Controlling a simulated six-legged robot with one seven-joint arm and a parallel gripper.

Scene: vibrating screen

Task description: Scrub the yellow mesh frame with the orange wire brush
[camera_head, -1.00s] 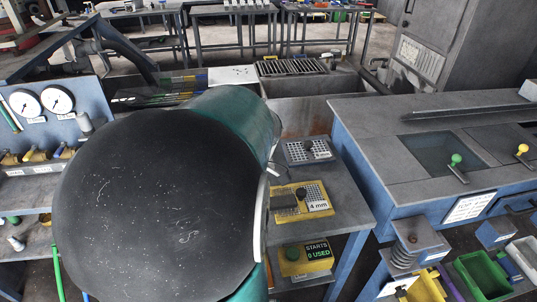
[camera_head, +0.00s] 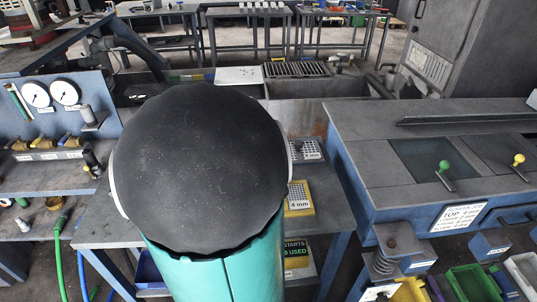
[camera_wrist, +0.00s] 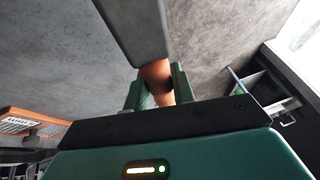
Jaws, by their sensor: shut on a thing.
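My gripper (camera_wrist: 157,90) shows in the wrist view with its two green fingers shut on the orange handle of the wire brush (camera_wrist: 157,76). A wide grey piece extends from the handle toward the top of that view; I cannot make out bristles. In the head view my arm hides the gripper and the brush. The yellow mesh frame (camera_head: 300,206), with a "4 mm" label, lies on the bench in the head view, partly hidden behind my arm. I cannot tell how far the brush is from it.
A grey mesh panel (camera_head: 306,149) lies behind the yellow frame, also partly covered. A blue-sided cabinet (camera_head: 376,212) with green and yellow knobs stands at right. Pressure gauges (camera_head: 50,94) stand at left. Below right are a spring post (camera_head: 388,262) and a green bin (camera_head: 470,285).

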